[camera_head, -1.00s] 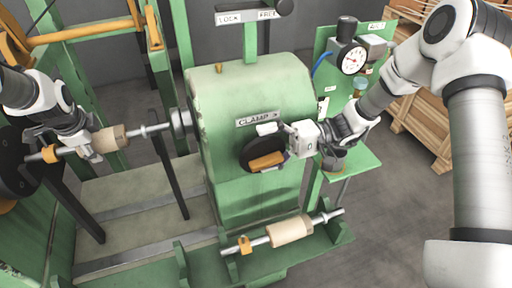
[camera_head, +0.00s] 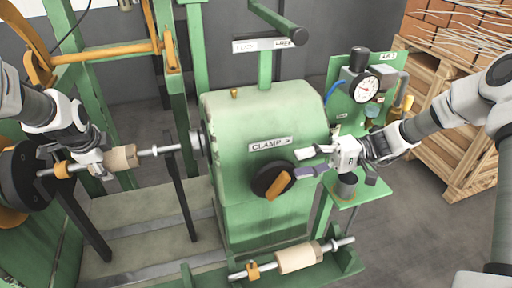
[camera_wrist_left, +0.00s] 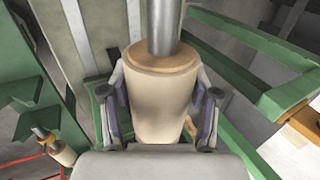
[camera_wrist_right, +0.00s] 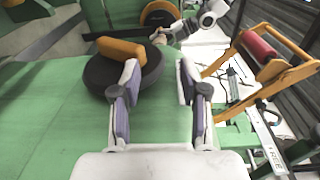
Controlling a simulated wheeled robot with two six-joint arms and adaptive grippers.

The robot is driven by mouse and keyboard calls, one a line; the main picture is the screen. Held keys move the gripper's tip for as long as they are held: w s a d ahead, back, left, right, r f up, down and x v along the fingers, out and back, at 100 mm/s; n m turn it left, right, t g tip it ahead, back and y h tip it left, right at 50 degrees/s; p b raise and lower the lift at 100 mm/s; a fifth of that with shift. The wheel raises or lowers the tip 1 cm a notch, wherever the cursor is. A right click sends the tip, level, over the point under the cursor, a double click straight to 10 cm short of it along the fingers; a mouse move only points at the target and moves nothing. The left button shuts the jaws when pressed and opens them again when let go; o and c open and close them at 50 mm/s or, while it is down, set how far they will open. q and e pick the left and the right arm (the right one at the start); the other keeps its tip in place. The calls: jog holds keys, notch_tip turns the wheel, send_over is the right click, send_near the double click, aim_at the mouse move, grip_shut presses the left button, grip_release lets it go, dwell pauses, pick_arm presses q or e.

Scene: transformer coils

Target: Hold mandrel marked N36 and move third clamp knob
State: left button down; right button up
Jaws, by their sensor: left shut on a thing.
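A mandrel with a tan sleeve (camera_head: 119,158) and metal shaft spans from the dark faceplate at the left to the green headstock. My left gripper (camera_head: 98,166) is shut on the tan sleeve, which also fills the left wrist view (camera_wrist_left: 162,95). No N36 mark is legible. The clamp knob (camera_head: 272,180) is a dark disc with an orange handle bar, tilted, on the headstock below a CLAMP label (camera_head: 270,144). It also shows in the right wrist view (camera_wrist_right: 122,75). My right gripper (camera_head: 308,162) is open and empty, just right of the knob and apart from it.
A second tan-sleeved mandrel (camera_head: 297,258) lies on the front green rack. A pressure gauge (camera_head: 367,90) stands on a green panel at the right, above a small shelf. A wooden crate (camera_head: 459,130) is behind it. A lever (camera_head: 275,22) projects above the headstock.

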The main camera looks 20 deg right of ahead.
jog(key=d, duration=0.6)
jog(key=shift+d+r, duration=0.2)
jog(key=shift+r, duration=0.05)
jog(key=shift+a, duration=0.1)
